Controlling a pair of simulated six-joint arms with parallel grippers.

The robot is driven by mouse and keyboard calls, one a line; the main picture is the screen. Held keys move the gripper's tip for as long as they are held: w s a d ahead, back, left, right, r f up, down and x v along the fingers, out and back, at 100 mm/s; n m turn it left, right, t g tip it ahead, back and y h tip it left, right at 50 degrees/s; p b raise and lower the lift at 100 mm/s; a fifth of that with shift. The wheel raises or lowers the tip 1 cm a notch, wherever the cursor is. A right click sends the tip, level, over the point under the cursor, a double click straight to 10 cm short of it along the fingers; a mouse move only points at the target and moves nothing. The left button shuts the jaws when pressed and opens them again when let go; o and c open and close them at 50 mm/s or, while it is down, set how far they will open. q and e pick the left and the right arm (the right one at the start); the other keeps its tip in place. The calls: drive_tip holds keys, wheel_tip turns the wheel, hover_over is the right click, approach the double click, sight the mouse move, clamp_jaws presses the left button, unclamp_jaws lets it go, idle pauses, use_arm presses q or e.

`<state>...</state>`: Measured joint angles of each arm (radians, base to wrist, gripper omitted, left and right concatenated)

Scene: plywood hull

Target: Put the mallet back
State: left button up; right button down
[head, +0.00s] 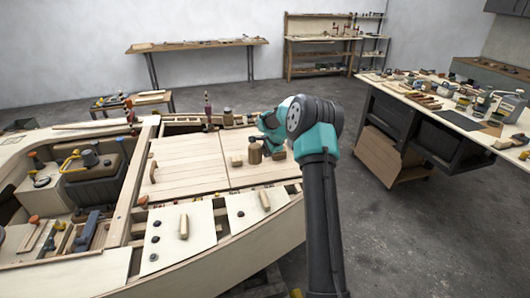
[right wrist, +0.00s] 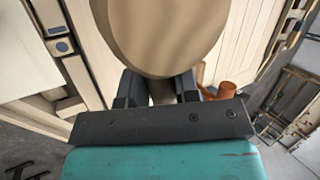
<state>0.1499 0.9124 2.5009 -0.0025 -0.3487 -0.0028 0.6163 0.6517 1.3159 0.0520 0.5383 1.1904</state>
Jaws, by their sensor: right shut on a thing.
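The mallet's broad, tan, rounded wooden head (right wrist: 160,35) fills the top middle of the right wrist view. My right gripper (right wrist: 160,92) is shut on the mallet just below that head, with a pale part between the dark fingers. In the head view my right gripper (head: 272,150) is over the right part of the hull's plank deck, partly hidden by my teal and black arm. A small brown rounded thing (head: 255,153) shows beside it there; I cannot tell whether it is the mallet. My left gripper is not in view.
The plywood hull (head: 270,215) holds plank panels (head: 185,160), loose blocks and a dark tank (head: 98,170). An orange-brown thing (right wrist: 222,91) is close to the right finger in the wrist view. A cluttered workbench (head: 445,115) stands right; floor between is clear.

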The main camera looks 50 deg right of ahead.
drive_tip(key=shift+f, duration=0.1)
drive_tip(key=shift+f, duration=3.6)
drive_tip(key=shift+f, duration=0.2)
drive_tip(key=c, duration=0.8)
unclamp_jaws()
drive_tip(key=shift+f, duration=0.1)
drive_tip(key=v, duration=1.7)
drive_tip(key=shift+r, duration=0.25)
